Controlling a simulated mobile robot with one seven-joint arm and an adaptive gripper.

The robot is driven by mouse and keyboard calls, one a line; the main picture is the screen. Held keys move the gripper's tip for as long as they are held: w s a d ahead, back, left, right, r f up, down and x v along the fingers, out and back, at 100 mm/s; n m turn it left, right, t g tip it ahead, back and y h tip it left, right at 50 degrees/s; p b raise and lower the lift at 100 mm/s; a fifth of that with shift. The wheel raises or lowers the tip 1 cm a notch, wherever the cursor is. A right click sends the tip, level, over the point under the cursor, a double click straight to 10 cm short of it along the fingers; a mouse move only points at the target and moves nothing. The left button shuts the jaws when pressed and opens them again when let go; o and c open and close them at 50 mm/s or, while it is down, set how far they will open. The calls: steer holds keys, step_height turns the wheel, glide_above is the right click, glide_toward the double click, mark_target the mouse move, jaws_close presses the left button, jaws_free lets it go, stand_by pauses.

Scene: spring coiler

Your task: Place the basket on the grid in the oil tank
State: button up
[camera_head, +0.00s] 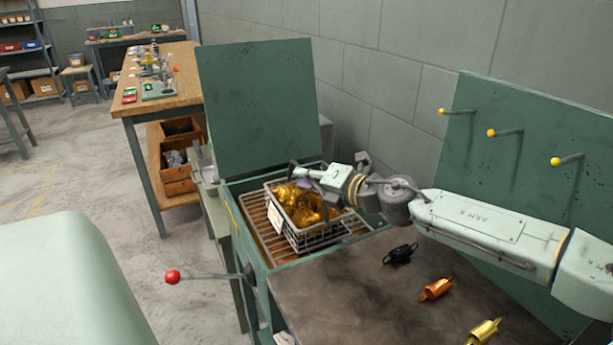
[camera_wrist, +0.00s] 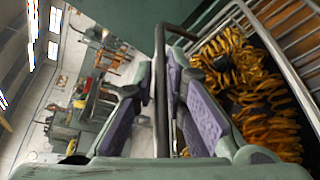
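The wire basket (camera_head: 314,240) holds golden coiled springs and carries a white tag on its front left. It is over the grid (camera_head: 266,236) inside the green oil tank (camera_head: 251,263); I cannot tell whether its bottom touches the grid. My gripper (camera_head: 304,177) is above the basket's far left side at its dark handle. In the wrist view, the handle (camera_wrist: 161,95) runs between the purple-padded fingers of my gripper (camera_wrist: 160,70), which are closed around it. The basket's wire side (camera_wrist: 279,62) shows at the right there.
The tank's lid (camera_head: 260,110) stands open behind. A red-knobbed lever (camera_head: 172,276) sticks out to the left. Black, copper and gold coils (camera_head: 436,289) lie on the dark tabletop (camera_head: 345,290) at front right. A green panel with yellow-tipped pegs (camera_head: 505,132) stands at right.

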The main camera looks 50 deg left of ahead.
steer(key=o, duration=0.3)
steer(key=shift+r, duration=0.15)
steer(key=b+v, duration=0.3)
steer(key=v, duration=0.9)
steer(key=shift+s, duration=0.1)
